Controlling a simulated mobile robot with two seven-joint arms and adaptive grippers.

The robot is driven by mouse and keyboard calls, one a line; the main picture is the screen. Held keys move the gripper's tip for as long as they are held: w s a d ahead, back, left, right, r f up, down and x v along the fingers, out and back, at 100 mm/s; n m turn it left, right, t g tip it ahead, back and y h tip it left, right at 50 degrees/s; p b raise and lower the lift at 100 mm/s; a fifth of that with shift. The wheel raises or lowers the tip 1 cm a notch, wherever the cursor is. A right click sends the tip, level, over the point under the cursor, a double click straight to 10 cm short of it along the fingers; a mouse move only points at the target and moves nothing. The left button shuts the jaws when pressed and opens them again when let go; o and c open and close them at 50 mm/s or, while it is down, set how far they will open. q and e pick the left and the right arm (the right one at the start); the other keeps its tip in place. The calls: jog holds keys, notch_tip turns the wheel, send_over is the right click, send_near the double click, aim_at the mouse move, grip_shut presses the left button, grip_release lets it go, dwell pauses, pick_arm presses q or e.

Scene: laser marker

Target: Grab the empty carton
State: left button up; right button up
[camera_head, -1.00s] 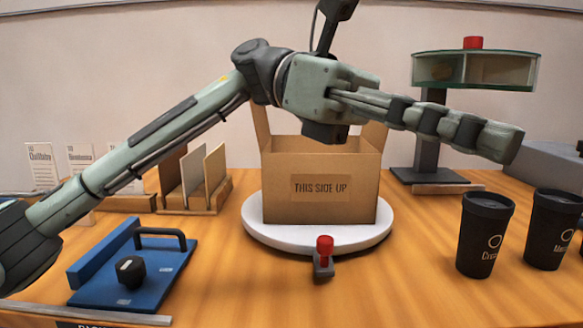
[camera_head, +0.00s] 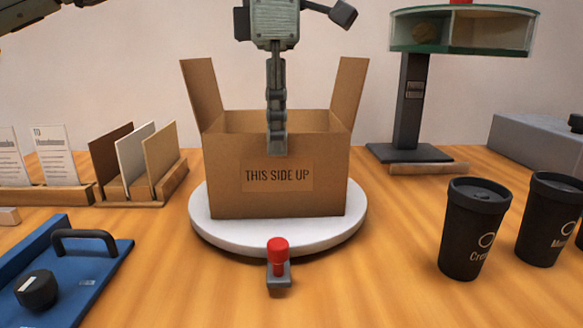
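The open brown carton (camera_head: 225,190) stands upright on a round white turntable (camera_head: 340,232), with its "THIS SIDE UP" label facing me and two flaps raised at its sides. I see no contents, but its floor is hidden by the front wall. My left gripper (camera_head: 277,150) points straight down at the middle of the front wall, its visible fingertip overlapping the wall below the rim. I see it edge-on, so the other finger is hidden and I cannot tell whether it touches or grips the wall. My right gripper is not in view.
A red-topped knob (camera_head: 278,252) stands before the turntable. Black cups (camera_head: 472,235) stand at right, a blue fixture with a handle (camera_head: 100,262) at left. Upright panels in a wooden rack (camera_head: 150,180) stand back left; a glass-sided display on a post (camera_head: 410,110) stands back right.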

aim_at(243, 182)
pick_arm(q)
jog(key=f, duration=0.7)
jog(key=shift+w+a+f, duration=0.1)
jog(key=shift+w+f, duration=0.1)
jog(key=shift+f, duration=0.05)
grip_shut()
